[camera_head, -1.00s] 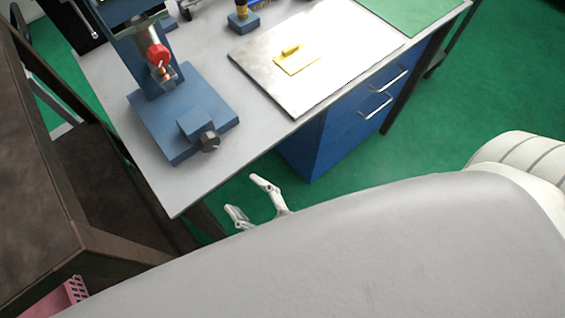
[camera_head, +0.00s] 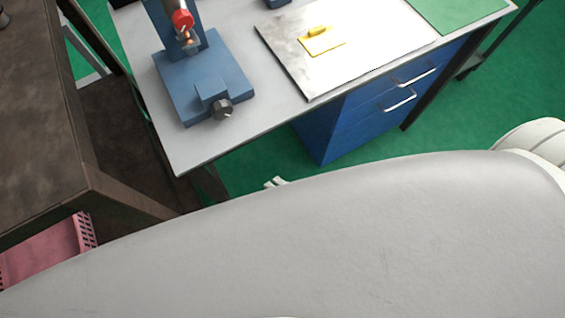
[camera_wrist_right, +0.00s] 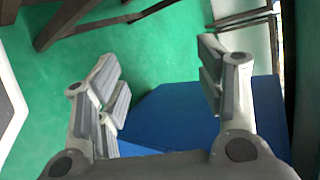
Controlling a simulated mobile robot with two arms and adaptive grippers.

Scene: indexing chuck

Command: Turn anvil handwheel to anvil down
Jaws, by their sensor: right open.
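The blue indexing device (camera_head: 185,75) stands on the grey workbench at the upper left of the head view. A dark knob, which looks like the anvil handwheel (camera_head: 221,109), sits on the front of a small block on its base. A red-capped part (camera_head: 183,20) is above the base. Only a pale tip of my right gripper (camera_head: 275,183) shows, below the bench's front edge and apart from the knob. In the right wrist view my right gripper (camera_wrist_right: 162,80) is open and empty. My left gripper is not in view.
The bench (camera_head: 180,150) also bears a metal plate (camera_head: 300,75) with a yellow piece (camera_head: 322,42) and a green mat (camera_head: 455,12). A blue drawer cabinet (camera_head: 350,120) stands underneath. A brown table (camera_head: 40,110) and a pink crate (camera_head: 45,252) are at left.

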